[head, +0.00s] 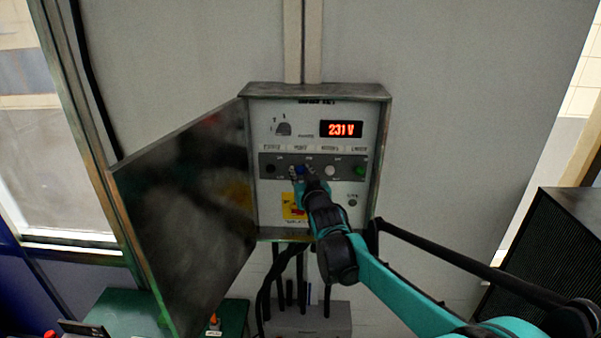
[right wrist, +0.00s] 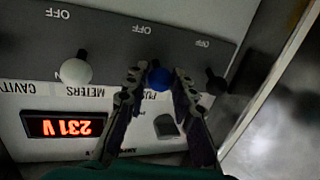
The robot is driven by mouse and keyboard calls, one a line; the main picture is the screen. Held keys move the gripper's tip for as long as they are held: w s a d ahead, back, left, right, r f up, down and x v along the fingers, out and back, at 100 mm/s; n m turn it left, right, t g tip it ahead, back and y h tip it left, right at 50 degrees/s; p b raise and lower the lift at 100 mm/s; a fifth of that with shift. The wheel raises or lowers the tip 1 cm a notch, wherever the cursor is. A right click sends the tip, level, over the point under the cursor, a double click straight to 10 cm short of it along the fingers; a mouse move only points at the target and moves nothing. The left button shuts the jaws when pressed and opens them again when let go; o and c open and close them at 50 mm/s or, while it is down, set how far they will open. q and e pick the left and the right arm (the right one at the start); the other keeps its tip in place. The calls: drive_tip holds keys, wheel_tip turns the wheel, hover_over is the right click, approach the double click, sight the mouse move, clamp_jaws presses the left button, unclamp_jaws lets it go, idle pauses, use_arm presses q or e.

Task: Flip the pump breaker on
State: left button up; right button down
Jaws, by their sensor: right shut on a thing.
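The open breaker box (head: 384,140) hangs on the grey wall in the head view. Its dark strip carries a row of coloured knobs. The blue pump knob (right wrist: 160,77) is under the partly readable PUMP label in the upside-down right wrist view. It also shows in the head view (head: 300,169), just above my gripper. My right gripper (right wrist: 158,72) has a finger on each side of the blue knob and is shut on it. In the head view my right gripper (head: 309,184) partly covers the strip. I cannot tell which position the knob is in. My left gripper is not in view.
A white knob (right wrist: 76,72) and a black knob (right wrist: 215,84) flank the blue one closely. A green knob (head: 360,171) is at the strip's right end. The red display (head: 341,129) reads 231 V. The box door (head: 190,205) stands open to the left.

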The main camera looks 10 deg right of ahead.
drive_tip(key=shift+r+g, duration=0.2)
drive_tip(key=shift+g, duration=0.1)
drive_tip(key=c, duration=1.3)
unclamp_jaws()
drive_tip(key=s, duration=0.4)
drive_tip(key=s+r, duration=0.1)
drive_tip(key=s, duration=0.7)
drive_tip(key=shift+r, duration=0.25)
drive_tip(key=shift+w, duration=0.1)
drive_tip(key=s+f+g+b, duration=0.3)
drive_tip(key=s+f+b, duration=0.6)
drive_tip(key=f, duration=0.9)
drive_tip(key=s+f+g+b, duration=0.3)
drive_tip(key=s+f+b, duration=0.6)
drive_tip(key=f, duration=0.9)
drive_tip(key=s+f+g+b, duration=0.3)
drive_tip(key=s+f+b, duration=0.6)
drive_tip(key=f+b, duration=0.5)
wheel_tip(320, 180, down, 4)
drive_tip(key=shift+f+g, duration=0.15)
drive_tip(key=shift+g, duration=0.15)
